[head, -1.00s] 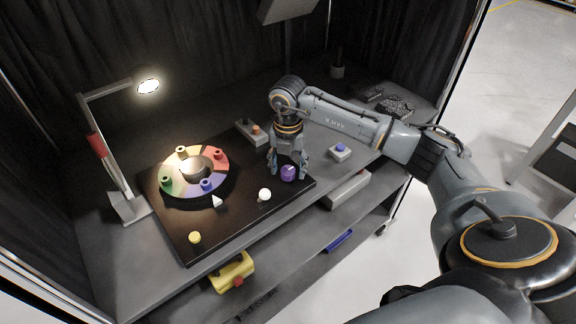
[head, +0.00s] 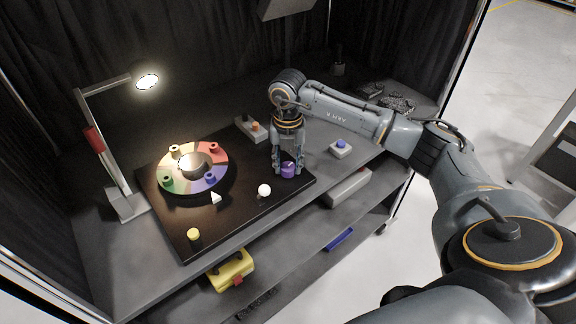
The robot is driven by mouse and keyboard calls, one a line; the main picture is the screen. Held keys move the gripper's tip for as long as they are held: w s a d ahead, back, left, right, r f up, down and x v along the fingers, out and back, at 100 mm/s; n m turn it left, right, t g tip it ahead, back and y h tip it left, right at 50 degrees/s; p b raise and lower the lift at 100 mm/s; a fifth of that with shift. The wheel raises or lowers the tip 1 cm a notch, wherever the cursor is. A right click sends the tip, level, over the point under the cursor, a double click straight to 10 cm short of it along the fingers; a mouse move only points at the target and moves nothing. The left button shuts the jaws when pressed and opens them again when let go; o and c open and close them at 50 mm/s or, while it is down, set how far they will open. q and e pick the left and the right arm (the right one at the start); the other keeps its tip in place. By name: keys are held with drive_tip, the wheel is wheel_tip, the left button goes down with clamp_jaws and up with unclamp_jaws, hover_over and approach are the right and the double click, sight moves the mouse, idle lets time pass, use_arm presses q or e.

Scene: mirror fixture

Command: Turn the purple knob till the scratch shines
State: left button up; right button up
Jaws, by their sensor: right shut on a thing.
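The purple knob (head: 288,169) stands near the right corner of the dark board (head: 245,215). My right gripper (head: 287,167) points down over it, with a finger on either side, shut on the knob. A pale mark shows on the knob's top. On the board's left is a multicoloured wheel (head: 213,180) with several small coloured pegs and a dark, glossy dome (head: 193,165) at its centre, lit on its left side. I cannot make out a scratch. My left gripper is not in view.
A lit lamp (head: 146,82) on a stand rises at the left. A white ball (head: 264,190) and a yellow knob (head: 194,234) are on the board's front part. A blue-buttoned box (head: 340,148) stands right of the gripper. A yellow case (head: 231,272) sits on the shelf below.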

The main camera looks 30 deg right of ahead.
drive_tip(key=n+b, duration=0.2)
drive_tip(key=n, duration=0.1)
drive_tip(key=shift+f+n, duration=0.15)
drive_tip(key=shift+n, duration=0.15)
drive_tip(key=n+b, duration=0.2)
drive_tip(key=n, duration=0.2)
drive_tip(key=shift+n+b, duration=0.3)
drive_tip(key=n+b, duration=0.1)
drive_tip(key=n, duration=0.2)
drive_tip(key=shift+n+b, duration=1)
drive_tip(key=shift+n, duration=1.1)
drive_tip(key=o, duration=1.2)
drive_tip(key=shift+c, duration=0.2)
drive_tip(key=shift+r, duration=0.2)
